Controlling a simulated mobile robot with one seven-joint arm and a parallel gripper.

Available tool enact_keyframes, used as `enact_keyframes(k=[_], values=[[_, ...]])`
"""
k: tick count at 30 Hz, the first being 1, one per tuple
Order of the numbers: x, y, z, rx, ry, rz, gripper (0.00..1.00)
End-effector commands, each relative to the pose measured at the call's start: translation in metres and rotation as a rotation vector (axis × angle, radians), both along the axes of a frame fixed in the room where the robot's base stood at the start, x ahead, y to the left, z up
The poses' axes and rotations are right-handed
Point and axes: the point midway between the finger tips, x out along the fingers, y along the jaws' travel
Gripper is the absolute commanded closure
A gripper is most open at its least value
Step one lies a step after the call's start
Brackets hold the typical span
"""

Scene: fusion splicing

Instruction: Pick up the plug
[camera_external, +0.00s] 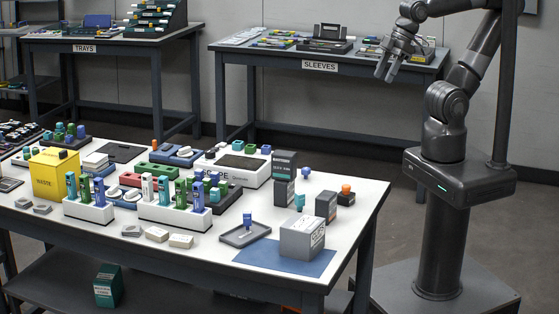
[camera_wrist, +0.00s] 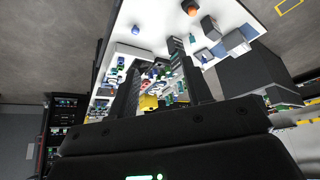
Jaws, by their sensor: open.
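I cannot tell for certain which piece is the plug. A small blue upright piece (camera_external: 247,220) stands in a shallow grey tray (camera_external: 262,232) at the front of the white table. Another small blue piece (camera_external: 305,172) stands near the table's far right edge; a blue piece also shows in the wrist view (camera_wrist: 135,31). My gripper (camera_external: 386,76) is raised well away from both, beyond the white table's far right side. In the wrist view its two fingers (camera_wrist: 157,55) are apart with nothing held between them.
The white table (camera_external: 345,215) is crowded with white racks (camera_external: 88,210) of coloured pieces, a yellow box (camera_external: 54,175) and a grey box (camera_external: 302,238) on a blue mat (camera_external: 262,257). An orange-topped piece (camera_external: 346,190) stands at right. The sleeves table (camera_external: 300,55) is behind.

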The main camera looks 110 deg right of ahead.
Motion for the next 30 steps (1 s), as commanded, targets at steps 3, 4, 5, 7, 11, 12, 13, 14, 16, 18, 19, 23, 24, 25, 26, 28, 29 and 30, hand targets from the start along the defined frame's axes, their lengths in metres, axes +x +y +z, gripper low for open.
enact_keyframes(k=[3, 4, 5, 7, 11, 12, 13, 14, 16, 18, 19, 23, 24, 25, 26, 28, 29, 30], values=[[0.000, 0.000, 0.000, 0.000, 0.000, 0.001, 0.55], [0.000, 0.000, 0.000, 0.000, 0.000, 0.001, 0.55], [0.001, 0.000, 0.000, 0.000, 0.000, 0.000, 0.55], [0.005, 0.000, 0.002, 0.001, 0.003, -0.006, 0.55], [0.024, -0.002, 0.009, 0.007, 0.018, -0.043, 0.55], [0.034, -0.003, 0.012, 0.009, 0.025, -0.060, 0.55], [0.042, -0.004, 0.014, 0.012, 0.030, -0.074, 0.55], [0.051, -0.004, 0.016, 0.014, 0.034, -0.090, 0.55], [0.072, -0.006, 0.020, 0.019, 0.045, -0.128, 0.55], [0.093, -0.007, 0.023, 0.024, 0.054, -0.167, 0.55], [0.102, -0.008, 0.024, 0.025, 0.058, -0.183, 0.55], [0.144, -0.009, 0.024, 0.031, 0.074, -0.252, 0.55], [0.156, -0.010, 0.023, 0.032, 0.078, -0.273, 0.55], [0.166, -0.010, 0.021, 0.034, 0.081, -0.290, 0.55], [0.176, -0.010, 0.020, 0.035, 0.085, -0.305, 0.55], [0.198, -0.010, 0.015, 0.037, 0.091, -0.342, 0.55], [0.208, -0.010, 0.013, 0.038, 0.093, -0.359, 0.55], [0.221, -0.011, 0.009, 0.039, 0.096, -0.380, 0.55]])
